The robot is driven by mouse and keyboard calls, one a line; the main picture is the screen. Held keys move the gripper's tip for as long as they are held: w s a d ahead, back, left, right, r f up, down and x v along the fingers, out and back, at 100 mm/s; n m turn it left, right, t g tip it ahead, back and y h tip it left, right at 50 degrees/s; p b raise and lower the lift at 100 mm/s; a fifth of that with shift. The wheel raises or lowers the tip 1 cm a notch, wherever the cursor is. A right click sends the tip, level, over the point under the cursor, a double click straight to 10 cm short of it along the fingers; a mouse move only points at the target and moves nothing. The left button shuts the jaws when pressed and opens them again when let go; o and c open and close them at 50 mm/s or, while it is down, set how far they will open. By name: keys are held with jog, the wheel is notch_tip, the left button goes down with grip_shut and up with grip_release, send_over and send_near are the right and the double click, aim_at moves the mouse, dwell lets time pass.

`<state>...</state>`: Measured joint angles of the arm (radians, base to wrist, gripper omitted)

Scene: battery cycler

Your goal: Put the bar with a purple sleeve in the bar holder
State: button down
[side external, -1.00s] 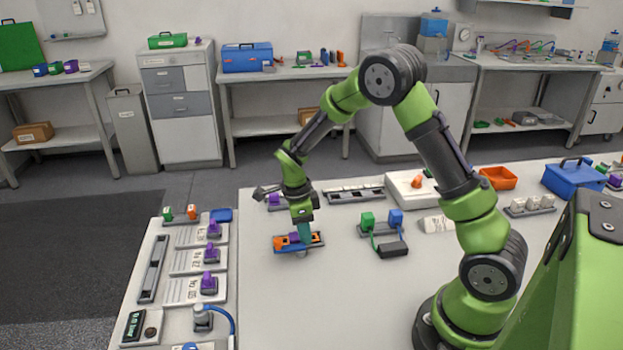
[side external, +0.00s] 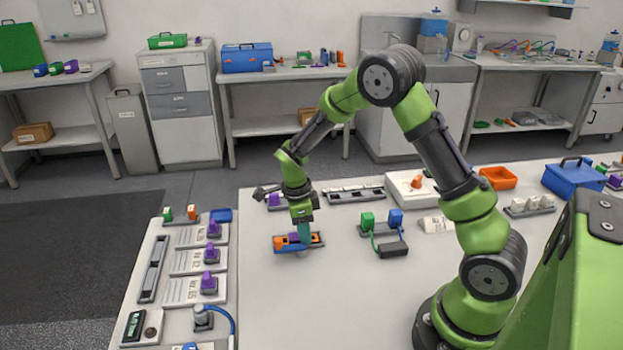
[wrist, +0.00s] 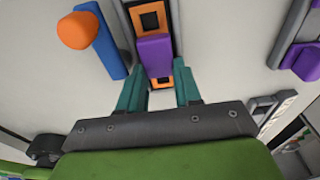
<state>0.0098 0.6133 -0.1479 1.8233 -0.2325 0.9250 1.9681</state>
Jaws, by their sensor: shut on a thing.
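My gripper (side external: 304,232) is low over the table, its teal fingers at an orange, blue and purple assembly (side external: 314,239). In the wrist view my gripper (wrist: 160,85) has its fingertips either side of the lower end of a purple sleeve (wrist: 154,55); it is shut on the purple-sleeved bar. The sleeve lies in line between orange blocks (wrist: 149,18) with dark square openings, flanked by dark grey rails, which look like the bar holder. Whether the bar is seated or held just above is unclear. The bar's ends are hard to make out.
A blue bar with an orange knob (wrist: 78,31) lies beside the assembly. A grey base with a purple block (wrist: 304,61) is on the other side. A grey rack (side external: 355,194) and a wired green-and-blue module (side external: 385,232) stand nearby.

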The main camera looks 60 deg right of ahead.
jog(key=shift+f, duration=0.45)
jog(key=c, duration=0.8)
grip_release()
jog(key=shift+o, duration=0.3)
jog(key=shift+r, duration=0.15)
jog(key=shift+o, duration=0.2)
notch_tip(320, 180, up, 17)
jog(key=w+a, duration=0.1)
jog(key=shift+w, duration=0.25)
jog(key=s+a+r+n+t+y, duration=0.1)
jog(key=s+a+r+n+t, duration=0.2)
jog(key=s+n, duration=0.6)
jog(key=s+a+r+n+t+y, duration=0.1)
jog(key=s+a+r+n+t, duration=0.3)
jog(key=s+n, duration=0.5)
jog(key=a+n+t, duration=0.1)
jog(key=a+n, duration=0.1)
jog(key=n, duration=0.3)
jog(key=shift+y, duration=0.3)
